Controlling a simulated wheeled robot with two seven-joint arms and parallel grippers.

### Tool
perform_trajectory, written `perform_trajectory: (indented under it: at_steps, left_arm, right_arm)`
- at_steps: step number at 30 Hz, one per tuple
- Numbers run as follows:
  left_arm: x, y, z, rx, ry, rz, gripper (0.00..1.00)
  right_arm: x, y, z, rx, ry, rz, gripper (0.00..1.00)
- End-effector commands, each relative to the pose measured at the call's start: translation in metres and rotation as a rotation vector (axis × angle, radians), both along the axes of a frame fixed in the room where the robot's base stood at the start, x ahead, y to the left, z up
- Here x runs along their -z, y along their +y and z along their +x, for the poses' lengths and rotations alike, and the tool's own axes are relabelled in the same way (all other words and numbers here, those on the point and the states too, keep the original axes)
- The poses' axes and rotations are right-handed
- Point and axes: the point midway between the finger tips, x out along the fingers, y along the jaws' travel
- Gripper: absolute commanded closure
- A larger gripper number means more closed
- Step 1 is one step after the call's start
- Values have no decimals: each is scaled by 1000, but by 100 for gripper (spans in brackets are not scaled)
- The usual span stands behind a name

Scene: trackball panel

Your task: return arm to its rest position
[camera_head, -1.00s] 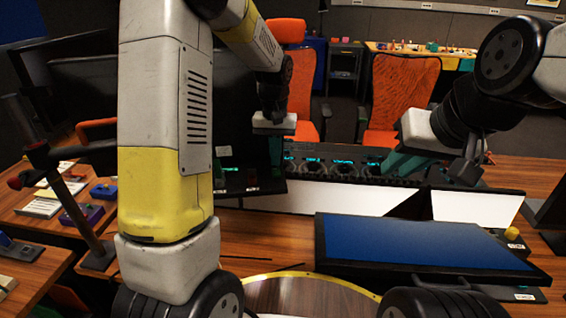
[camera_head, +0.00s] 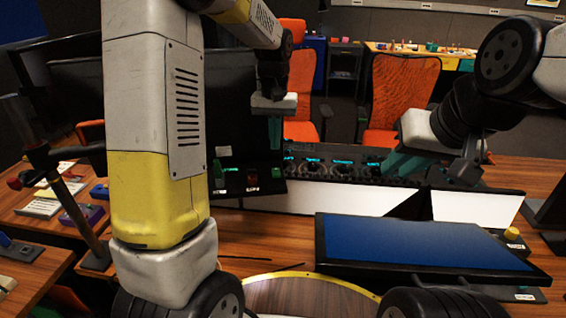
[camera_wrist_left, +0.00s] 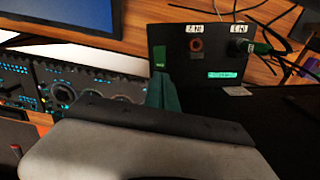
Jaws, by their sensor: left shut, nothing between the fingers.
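My left gripper (camera_head: 275,148) hangs above and behind the small black switch panel (camera_head: 235,180). Its green fingers are together and empty. In the left wrist view the closed fingers (camera_wrist_left: 164,92) point toward the switch panel (camera_wrist_left: 225,90), which carries a green square, an orange-red ring and a lit teal label. Contact between fingers and panel does not show. My right gripper (camera_head: 432,168) is at the right, above the console, its two green-grey fingers spread apart with nothing between them.
A long console with teal-lit dials (camera_head: 340,167) runs beside the switch panel. A blue-screened monitor (camera_head: 415,243) lies tilted in front. Small coloured boxes (camera_head: 82,214) sit on the left desk. Orange chairs (camera_head: 400,92) stand behind. My left arm hides part of the left desk.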

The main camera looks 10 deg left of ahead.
Motion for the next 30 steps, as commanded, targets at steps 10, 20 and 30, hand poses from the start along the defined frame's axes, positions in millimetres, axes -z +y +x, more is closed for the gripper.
perform_trajectory:
  at_steps: [10, 20, 30]
  left_arm:
    - [-39, 10, -35, 5, -89, -49, 100]
    - [-91, 25, -126, 29, -292, -132, 100]
    - [-99, 30, -210, 51, -490, -175, 100]
  right_arm:
    - [0, 0, 0, 0, 0, 0, 79]
    - [0, 0, 0, 0, 0, 0, 79]
    - [0, 0, 0, 0, 0, 0, 79]
